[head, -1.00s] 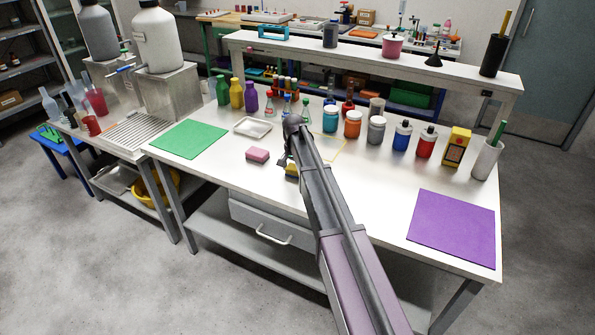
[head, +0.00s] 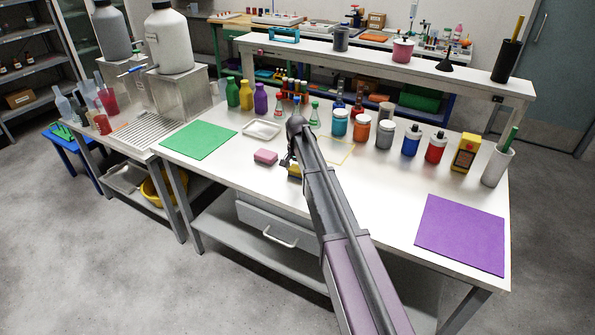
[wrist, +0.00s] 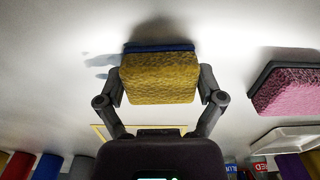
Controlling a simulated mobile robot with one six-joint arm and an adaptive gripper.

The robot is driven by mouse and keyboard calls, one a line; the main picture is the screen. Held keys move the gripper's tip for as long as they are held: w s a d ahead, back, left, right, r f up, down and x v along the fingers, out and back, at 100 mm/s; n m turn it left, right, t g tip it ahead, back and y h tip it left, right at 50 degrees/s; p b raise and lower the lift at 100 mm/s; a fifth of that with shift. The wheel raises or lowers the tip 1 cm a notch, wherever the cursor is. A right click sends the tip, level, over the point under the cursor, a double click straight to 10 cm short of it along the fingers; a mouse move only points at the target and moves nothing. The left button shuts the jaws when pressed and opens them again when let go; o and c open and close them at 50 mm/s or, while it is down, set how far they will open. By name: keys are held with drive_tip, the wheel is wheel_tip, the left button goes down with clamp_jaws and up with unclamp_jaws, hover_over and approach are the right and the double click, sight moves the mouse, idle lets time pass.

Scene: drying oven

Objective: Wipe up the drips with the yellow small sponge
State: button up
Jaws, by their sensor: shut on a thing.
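The small yellow sponge (wrist: 158,79) is between the two fingers of my gripper (wrist: 160,86) in the wrist view, and they are shut on it. A dark blue layer shows along its far edge. In the head view the yellow sponge (head: 294,171) shows partly behind my arm, at or just above the white bench (head: 375,195). Faint blue-grey marks, apparently drips (wrist: 103,60), lie on the white surface beside the sponge in the wrist view. I cannot tell whether the sponge touches the surface.
A pink sponge (head: 265,156) lies close left of the yellow one. A white tray (head: 262,130) and green mat (head: 198,141) are farther left. Several jars (head: 361,131) and bottles line the back. A yellow outlined square (head: 340,151) is behind my arm; a purple mat (head: 460,234) lies right.

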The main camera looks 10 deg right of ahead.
drive_tip(key=shift+d, duration=0.1)
drive_tip(key=shift+s+d+f, duration=0.1)
drive_tip(key=shift+s+d, duration=1.1)
drive_tip(key=shift+d, duration=0.3)
drive_tip(key=shift+s+d, duration=0.1)
drive_tip(key=shift+s, duration=0.05)
drive_tip(key=shift+s+d, duration=0.45)
drive_tip(key=shift+d, duration=0.2)
drive_tip(key=shift+s+d, duration=0.4)
drive_tip(key=shift+d, duration=0.25)
drive_tip(key=shift+s+a, duration=0.1)
drive_tip(key=shift+s, duration=0.05)
drive_tip(key=shift+c, duration=0.5)
drive_tip(key=shift+a, duration=0.1)
